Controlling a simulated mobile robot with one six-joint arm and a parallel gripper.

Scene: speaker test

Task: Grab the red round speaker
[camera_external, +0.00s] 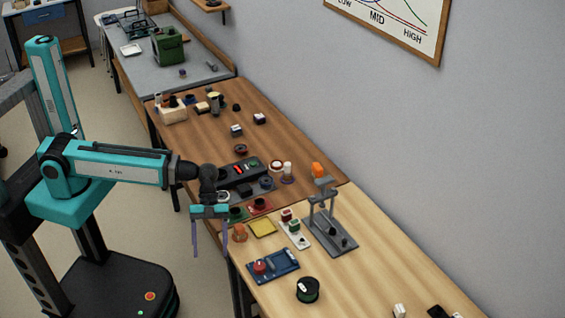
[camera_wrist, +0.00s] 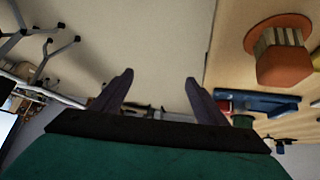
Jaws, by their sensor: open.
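A dark red round piece with a dark centre (camera_external: 240,149) lies on the brown table in the external view; it looks like a round speaker, but is too small to be sure. A red squarish piece with a black round centre (camera_external: 260,205) lies nearer my gripper, beside a similar green one (camera_external: 237,213). My gripper (camera_external: 211,254) is open and empty, fingers pointing down, just off the table's left edge. In the wrist view its two fingers (camera_wrist: 159,78) are apart with floor between them. No red round speaker is clearly seen in the wrist view.
An orange spool-like piece (camera_external: 240,232) stands close to my gripper and looms in the wrist view (camera_wrist: 285,62). A black console (camera_external: 241,171), a grey stand (camera_external: 328,232) and a blue tray (camera_external: 285,262) crowd the tables. Free floor lies left of the table edge.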

